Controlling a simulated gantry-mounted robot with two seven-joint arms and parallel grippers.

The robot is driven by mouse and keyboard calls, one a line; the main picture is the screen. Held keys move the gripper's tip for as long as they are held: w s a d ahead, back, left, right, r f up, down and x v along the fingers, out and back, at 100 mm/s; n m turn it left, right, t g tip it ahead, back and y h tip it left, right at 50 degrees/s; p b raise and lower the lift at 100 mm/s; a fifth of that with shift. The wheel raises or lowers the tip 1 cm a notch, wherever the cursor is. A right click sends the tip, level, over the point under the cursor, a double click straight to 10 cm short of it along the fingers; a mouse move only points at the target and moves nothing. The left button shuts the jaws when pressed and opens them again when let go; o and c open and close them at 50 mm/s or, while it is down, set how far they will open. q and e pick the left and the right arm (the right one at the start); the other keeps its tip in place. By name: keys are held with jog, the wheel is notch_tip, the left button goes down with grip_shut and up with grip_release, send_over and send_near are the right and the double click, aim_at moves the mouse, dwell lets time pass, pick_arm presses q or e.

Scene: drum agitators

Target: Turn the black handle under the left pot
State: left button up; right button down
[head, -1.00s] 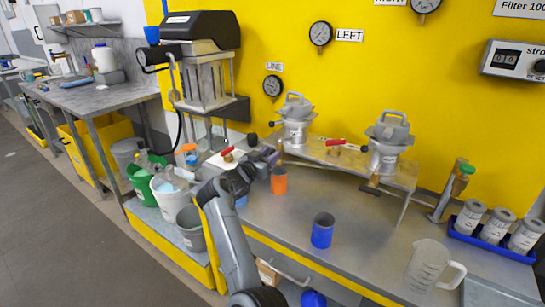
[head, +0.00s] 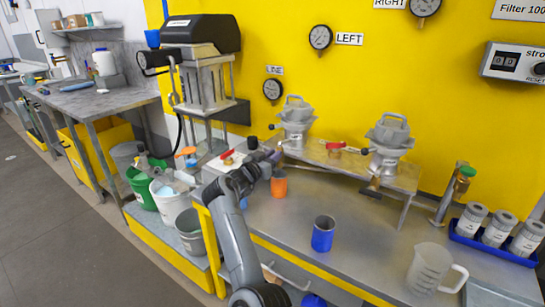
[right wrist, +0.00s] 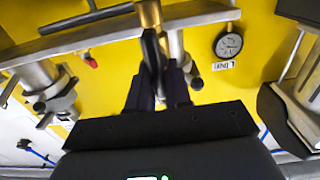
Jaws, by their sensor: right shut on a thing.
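The left pot (head: 296,122) is a grey metal vessel with a lid, on the left of the raised metal shelf (head: 325,155). My right gripper (head: 266,159) is below and left of it, at the shelf's left end. In the right wrist view my right gripper (right wrist: 162,85) is shut on the black handle (right wrist: 153,48), which joins a brass fitting (right wrist: 149,14). The handle is largely hidden in the head view. My left gripper is in neither view.
An orange cup (head: 279,184) stands close to my right gripper, and a blue cup (head: 322,233) stands nearer the front. The right pot (head: 387,145) is farther right on the shelf. A clear jug (head: 428,268) is at the right front. Bench space lies between the blue cup and jug.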

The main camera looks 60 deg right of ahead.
jog(key=shift+m, duration=0.3)
jog(key=shift+s+m, duration=0.15)
jog(key=shift+m, duration=0.35)
jog(key=m+b, duration=0.1)
jog(key=m, duration=0.4)
jog(key=s+f+m+b, duration=0.1)
jog(key=m, duration=0.3)
jog(key=m+b, duration=0.1)
jog(key=m, duration=0.4)
jog(key=shift+s+f+m, duration=0.3)
jog(key=shift+f, duration=0.05)
jog(key=c, duration=1.1)
grip_release()
jog(key=shift+c, duration=0.2)
jog(key=shift+a, duration=0.15)
